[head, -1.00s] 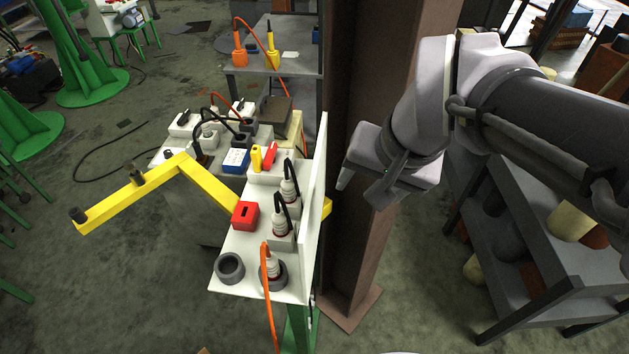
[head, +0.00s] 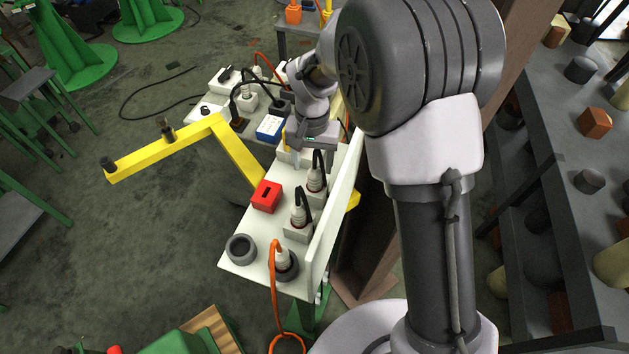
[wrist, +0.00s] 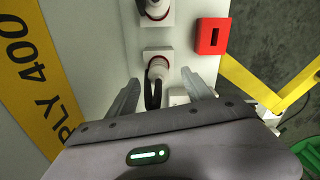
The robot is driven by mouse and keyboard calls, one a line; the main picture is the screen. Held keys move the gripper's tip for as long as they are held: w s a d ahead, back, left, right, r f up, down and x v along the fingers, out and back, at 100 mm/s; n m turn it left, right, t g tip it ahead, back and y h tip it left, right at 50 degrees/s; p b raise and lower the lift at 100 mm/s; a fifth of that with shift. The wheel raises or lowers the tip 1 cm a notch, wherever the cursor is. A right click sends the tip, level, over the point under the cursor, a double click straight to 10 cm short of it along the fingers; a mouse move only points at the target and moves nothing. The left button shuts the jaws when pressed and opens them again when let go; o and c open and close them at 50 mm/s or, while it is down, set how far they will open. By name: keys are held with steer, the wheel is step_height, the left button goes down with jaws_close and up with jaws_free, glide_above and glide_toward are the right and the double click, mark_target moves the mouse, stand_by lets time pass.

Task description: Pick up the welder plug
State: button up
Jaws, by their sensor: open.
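Several white plugs with red rings sit upright on a white shelf (head: 245,262). The rearmost plug (head: 314,180), with a black cable, stands in a white socket block; the middle plug (head: 299,217) also has a black cable. The front plug (head: 283,259) has an orange cable and a grey ring. Which one is the welder plug is not marked. My gripper (head: 296,158) is open at the shelf's rear. In the wrist view the open fingers (wrist: 160,78) straddle the black cable near the rearmost plug (wrist: 158,69); contact cannot be told. The middle plug shows at the top (wrist: 155,8).
A red box (head: 266,197) and an empty grey ring (head: 241,249) are on the shelf. A white upright panel (head: 335,208) with a yellow label strip (wrist: 35,80) bounds the right side. A yellow bar (head: 165,152) juts left.

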mark_target(314, 167)
steer(key=f, duration=0.5)
steer(key=shift+w+d+f+b, duration=0.15)
steer(key=shift+w+d+b, duration=0.05)
steer(key=shift+w+b, duration=0.15)
steer(key=shift+s, duration=0.15)
jaws_close()
steer(key=shift+r, duration=0.2)
